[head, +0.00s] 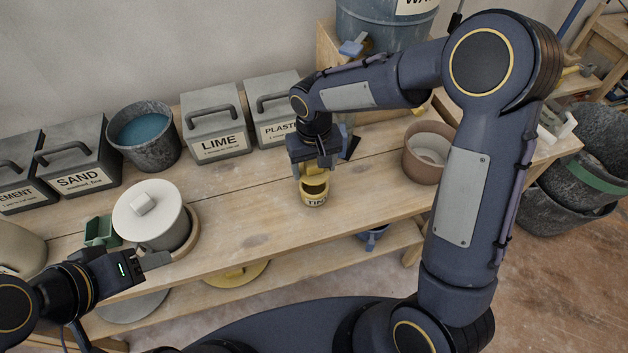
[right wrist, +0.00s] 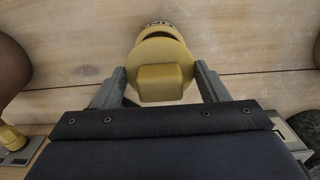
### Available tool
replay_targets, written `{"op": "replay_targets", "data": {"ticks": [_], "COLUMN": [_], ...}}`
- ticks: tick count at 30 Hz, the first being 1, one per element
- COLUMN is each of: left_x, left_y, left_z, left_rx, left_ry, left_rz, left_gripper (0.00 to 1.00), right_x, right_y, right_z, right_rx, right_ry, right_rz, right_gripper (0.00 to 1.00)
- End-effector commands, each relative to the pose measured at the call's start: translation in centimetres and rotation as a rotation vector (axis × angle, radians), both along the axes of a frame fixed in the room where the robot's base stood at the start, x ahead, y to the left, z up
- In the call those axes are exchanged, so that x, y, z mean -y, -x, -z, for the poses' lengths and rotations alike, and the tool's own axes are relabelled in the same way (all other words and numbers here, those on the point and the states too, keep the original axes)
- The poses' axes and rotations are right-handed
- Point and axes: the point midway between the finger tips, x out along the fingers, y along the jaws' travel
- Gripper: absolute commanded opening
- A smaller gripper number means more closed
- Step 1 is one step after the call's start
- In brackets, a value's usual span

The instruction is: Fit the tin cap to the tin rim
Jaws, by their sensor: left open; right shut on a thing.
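The yellow tin (head: 315,199) stands upright on the wooden bench, its dark open mouth facing up and its label facing front. In the right wrist view, part of its label (right wrist: 158,27) shows past the cap. The yellow tin cap (right wrist: 160,55) has a block-shaped knob (right wrist: 161,84). My right gripper (right wrist: 160,88) is shut on this knob. In the head view, my right gripper (head: 321,167) points down, holding the cap above and slightly behind the tin's rim, apart from it. My left gripper (head: 156,261) is open and empty in front of the white lidded pot.
The white lidded pot (head: 153,226) stands at the left. Behind are LIME (head: 215,132) and PLASTER (head: 272,108) boxes, a SAND box (head: 82,164) and a bucket of blue stuff (head: 143,135). A brown pot (head: 428,152) stands right of the tin. Bench around the tin is clear.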

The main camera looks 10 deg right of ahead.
Motion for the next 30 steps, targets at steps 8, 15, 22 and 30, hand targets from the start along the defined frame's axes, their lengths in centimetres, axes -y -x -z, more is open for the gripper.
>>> {"op": "replay_targets", "data": {"ticks": [8, 15, 22, 30], "left_x": [0.0, 0.0, 0.0, 0.0], "left_y": [0.0, 0.0, 0.0, 0.0], "left_z": [0.8, 1.5, 2.1, 2.5], "left_rx": [0.000, 0.000, 0.000, 0.000], "left_ry": [0.000, 0.000, 0.000, 0.000], "left_rz": [0.000, 0.000, 0.000, 0.000], "left_gripper": [0.50, 0.50, 0.50, 0.50], "right_x": [0.0, 0.0, 0.0, 0.0], "right_y": [0.0, 0.0, 0.0, 0.0], "right_z": [0.9, 1.7, 2.5, 3.0], "right_rx": [0.000, 0.000, 0.001, 0.001], "right_ry": [0.000, 0.000, 0.000, 0.000], "right_rz": [-0.001, -0.001, -0.001, -0.001], "right_gripper": [0.43, 0.43, 0.43, 0.43]}}
